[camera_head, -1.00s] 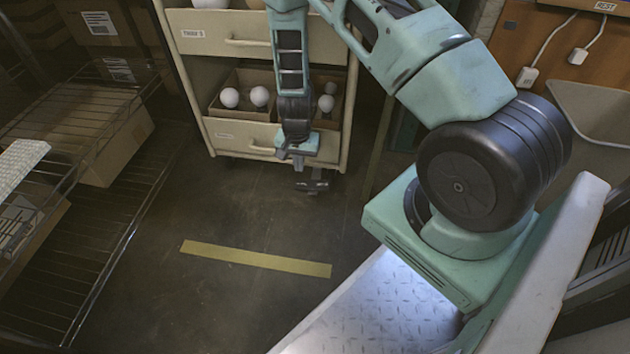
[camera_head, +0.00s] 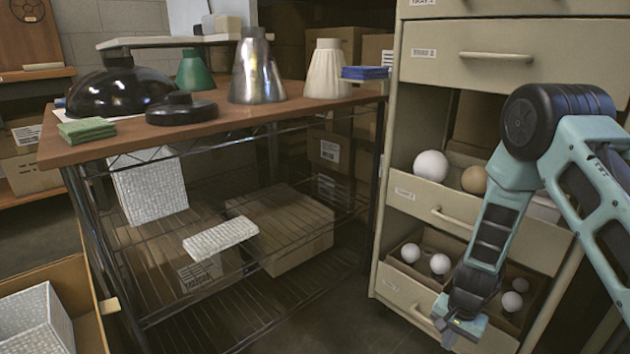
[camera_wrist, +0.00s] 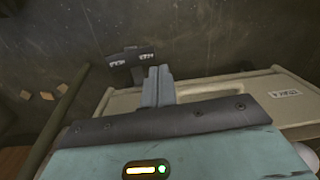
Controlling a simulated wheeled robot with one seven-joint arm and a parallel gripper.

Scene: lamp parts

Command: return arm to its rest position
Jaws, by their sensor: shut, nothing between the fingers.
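My gripper (camera_head: 449,338) hangs pointing down at the lower right of the head view, in front of the lower part of a beige drawer cabinet (camera_head: 412,195). In the wrist view my gripper's fingers (camera_wrist: 157,74) are together with nothing between them. My arm is bent, with its elbow high at the right and the forearm hanging down. I cannot tell the exact gap between gripper and cabinet.
The cabinet's open drawers hold white bulbs (camera_head: 431,165). A wooden-topped table (camera_head: 235,115) at left bears lampshades (camera_head: 327,70) and a green sponge stack (camera_head: 87,130). A cardboard box (camera_head: 88,322) stands at lower left. Floor shows between table and cabinet.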

